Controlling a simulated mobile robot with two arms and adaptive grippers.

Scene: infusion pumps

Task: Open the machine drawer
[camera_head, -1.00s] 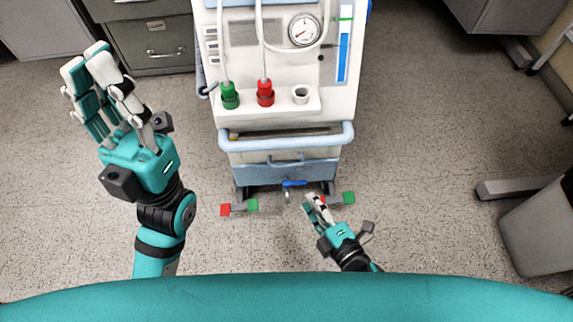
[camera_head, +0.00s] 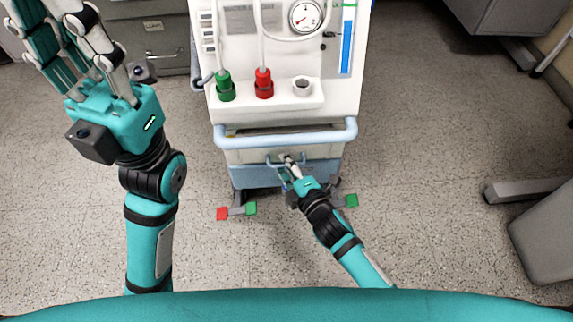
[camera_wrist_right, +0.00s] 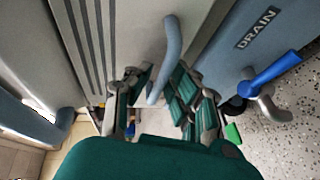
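The machine (camera_head: 290,70) is a white and light-blue cabinet. The curved blue drawer handle (camera_head: 271,164) is partly hidden by my right gripper (camera_head: 290,163). In the right wrist view the handle (camera_wrist_right: 171,50) lies between the spread fingers of my right gripper (camera_wrist_right: 155,95), which is open around it. I cannot tell whether a finger touches it. My left gripper (camera_head: 72,35) is open and empty, raised at the left, partly cut off at the frame's top.
A blue push bar (camera_head: 285,134) crosses above the drawer. Red (camera_head: 222,213) and green (camera_head: 351,200) pedals lie near the floor. A blue valve lever (camera_wrist_right: 270,72) sits by the DRAIN label. A grey cabinet (camera_head: 155,38) stands left. The floor right of the machine is open.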

